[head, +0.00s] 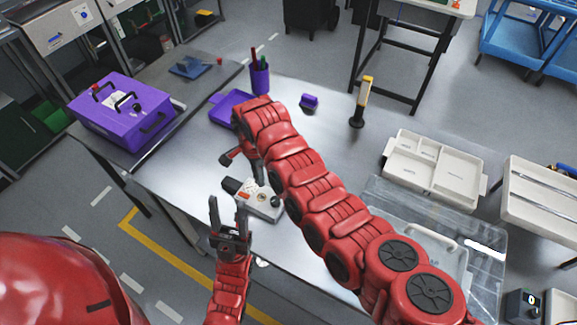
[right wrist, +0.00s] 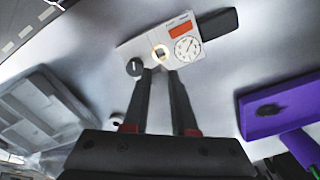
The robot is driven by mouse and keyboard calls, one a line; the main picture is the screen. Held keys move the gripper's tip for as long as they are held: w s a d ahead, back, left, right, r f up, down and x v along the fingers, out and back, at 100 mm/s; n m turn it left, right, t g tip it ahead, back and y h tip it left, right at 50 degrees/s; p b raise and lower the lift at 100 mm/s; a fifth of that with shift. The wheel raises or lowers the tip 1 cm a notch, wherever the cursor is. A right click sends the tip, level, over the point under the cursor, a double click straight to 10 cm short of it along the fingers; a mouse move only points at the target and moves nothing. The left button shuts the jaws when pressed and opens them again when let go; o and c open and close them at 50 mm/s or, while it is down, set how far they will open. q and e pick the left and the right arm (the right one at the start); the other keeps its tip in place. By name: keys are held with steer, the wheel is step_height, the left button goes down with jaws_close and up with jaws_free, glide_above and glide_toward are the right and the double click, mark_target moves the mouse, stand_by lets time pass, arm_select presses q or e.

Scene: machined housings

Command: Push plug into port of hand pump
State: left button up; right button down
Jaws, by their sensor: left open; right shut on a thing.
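The hand pump (head: 262,201) is a pale grey block on the metal table, with a black grip at its left end. In the right wrist view the hand pump (right wrist: 152,38) shows a round dial, an orange display, a dark knob and a bright ring around the port. My right gripper (right wrist: 161,70) is shut, its fingertips at the ring. The plug between them is mostly hidden, and I cannot tell how deep it sits. In the head view my left gripper (head: 229,212) is open and empty, fingers upward, just below and left of the pump.
A purple toolbox (head: 118,112) stands at the left. A purple tray (head: 228,107), a pen cup (head: 260,77), a yellow-handled tool (head: 362,102) and a white compartment tray (head: 433,168) are on the table. My right arm crosses over the table's middle.

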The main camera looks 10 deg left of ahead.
stand_by(0.5)
steer(key=shift+b, duration=0.5)
steer(key=b, duration=0.4)
glide_above(261, 192)
steer(key=s, duration=0.2)
steer(key=shift+w+d+f, duration=0.1)
steer(key=shift+d+f, duration=0.05)
steer(key=shift+f, duration=1.4)
steer(key=shift+d+f, duration=0.15)
steer(key=shift+f, duration=1.35)
steer(key=shift+f+b, duration=0.75)
steer(key=shift+f, duration=0.4)
steer(key=shift+f+b, duration=0.3)
steer(key=shift+b, duration=0.05)
steer(key=c, duration=0.6)
jaws_free()
steer(key=shift+c, duration=0.2)
steer(key=shift+r, duration=0.1)
